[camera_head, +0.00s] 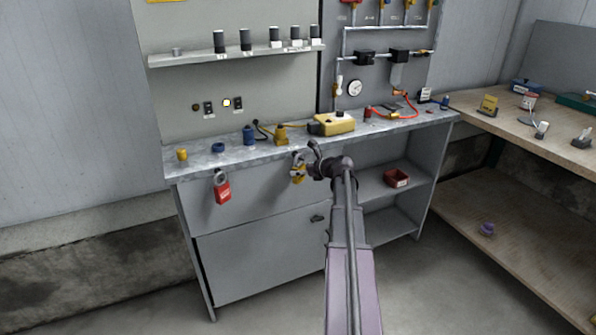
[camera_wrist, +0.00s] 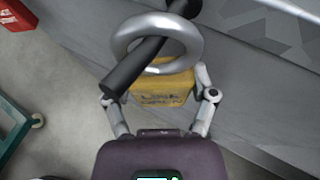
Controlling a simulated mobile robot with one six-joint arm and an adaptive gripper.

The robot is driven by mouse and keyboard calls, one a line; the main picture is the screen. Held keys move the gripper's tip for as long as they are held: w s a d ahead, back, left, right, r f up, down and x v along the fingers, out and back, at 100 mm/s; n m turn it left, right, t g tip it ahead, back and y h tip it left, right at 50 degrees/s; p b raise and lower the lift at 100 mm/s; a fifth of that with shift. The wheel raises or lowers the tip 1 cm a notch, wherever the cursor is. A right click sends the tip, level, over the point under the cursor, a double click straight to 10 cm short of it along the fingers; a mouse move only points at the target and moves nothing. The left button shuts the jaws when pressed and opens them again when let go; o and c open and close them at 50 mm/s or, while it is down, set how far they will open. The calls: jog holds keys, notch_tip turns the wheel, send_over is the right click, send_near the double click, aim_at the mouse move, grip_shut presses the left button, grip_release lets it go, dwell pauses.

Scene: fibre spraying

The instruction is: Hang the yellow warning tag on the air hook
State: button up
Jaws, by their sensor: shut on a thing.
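The yellow tag (camera_wrist: 160,82) is a thick yellow block with dark lettering and a large grey ring (camera_wrist: 130,32) at its top. In the wrist view my gripper (camera_wrist: 158,97) is shut on it, one finger on each side. A dark rod (camera_wrist: 135,68), seemingly the air hook, crosses the ring's opening. Its near end overlaps the ring's lower left. Whether the ring bears on it I cannot tell. In the head view my gripper (camera_head: 304,173) and the yellow tag (camera_head: 298,175) are at the bench's front edge, partly hidden by my wrist.
The grey bench top (camera_head: 215,160) carries a yellow box (camera_head: 335,124), yellow and blue fittings and a red hose. A red bin (camera_head: 396,178) sits on the shelf below. A wooden table (camera_head: 510,125) stands right.

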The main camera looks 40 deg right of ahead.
dwell(0.3)
jog(key=o, duration=1.1)
jog(key=shift+c, duration=0.2)
